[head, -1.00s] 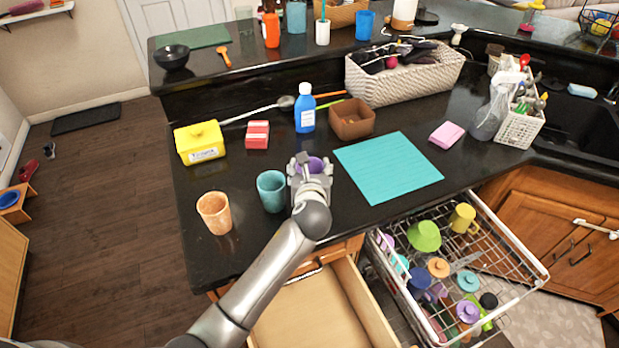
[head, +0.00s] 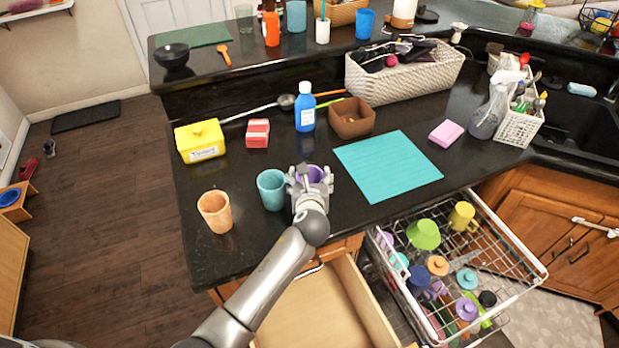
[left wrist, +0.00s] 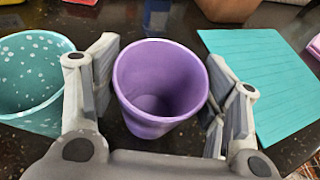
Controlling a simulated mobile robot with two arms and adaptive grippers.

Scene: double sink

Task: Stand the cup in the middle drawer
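A purple cup (head: 309,172) stands upright on the black counter, near its front edge. My left gripper (head: 311,180) is at this cup, with one finger on each side. In the left wrist view the purple cup (left wrist: 160,85) is between the spread fingers of the left gripper (left wrist: 162,90), with narrow gaps; firm contact does not show. A teal speckled cup (head: 271,190) stands just left of it, and an orange cup (head: 215,211) stands further left. An open wooden drawer (head: 315,310) below the counter looks empty; my left arm hides part of it. My right gripper is not in view.
A pulled-out wire rack (head: 520,262) with several cups and dishes is right of the drawer. A teal mat (head: 388,166) lies right of the gripper. A brown bowl (head: 351,118), blue bottle (head: 305,110) and yellow box (head: 201,142) stand behind.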

